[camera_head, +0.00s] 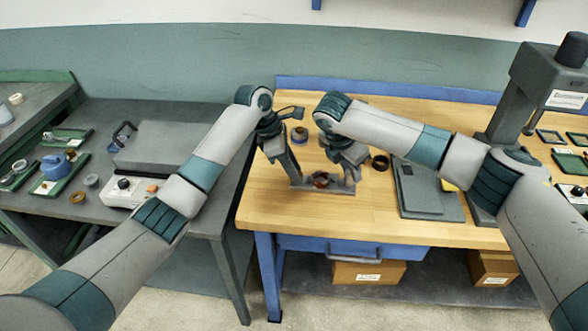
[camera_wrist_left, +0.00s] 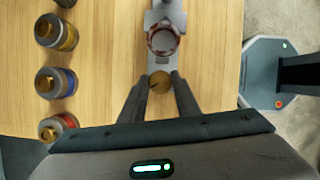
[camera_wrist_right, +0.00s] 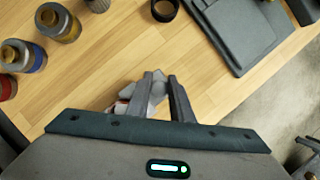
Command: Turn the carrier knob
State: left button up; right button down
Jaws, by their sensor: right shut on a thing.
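The grey carrier (camera_head: 338,190) lies on the wooden bench and holds a dark red ring (camera_head: 320,180); it also shows in the left wrist view, with the ring (camera_wrist_left: 163,40) on it. A round brass knob (camera_wrist_left: 159,82) sits at the carrier's near end in that view. My left gripper (camera_head: 294,180) is low at the carrier's left end, its fingers open on either side of the knob. My right gripper (camera_head: 351,184) is shut on the carrier's right end; in the right wrist view a grey carrier part (camera_wrist_right: 157,92) is between its fingers. The fingers hide part of the carrier.
Several capped jars stand behind the grippers, among them a blue-banded one (camera_wrist_left: 55,82). A dark ring (camera_head: 380,162) and a flat grey case (camera_head: 430,190) lie to the right, with a press (camera_head: 515,95) beyond. The bench front is clear. A grey side table (camera_head: 110,215) stands left.

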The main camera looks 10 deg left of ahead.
pick_arm(q)
jog(key=shift+m, duration=0.4)
jog(key=m+g, duration=0.2)
jog(key=m, duration=0.2)
jog(key=shift+w+r+m, duration=0.1)
jog(key=shift+w+m, duration=0.05)
jog(key=shift+m, duration=0.15)
jog(key=m+g, duration=0.1)
jog(key=m, duration=0.1)
jog(key=m+g+y, duration=0.1)
jog(key=m, duration=0.2)
jog(key=shift+w+d+m, duration=0.1)
jog(key=shift+w+m, duration=0.05)
jog(key=shift+m, duration=0.15)
jog(key=o, duration=1)
jog(key=shift+o, duration=0.2)
jog(key=v, duration=1.2)
jog(key=shift+d, duration=0.1)
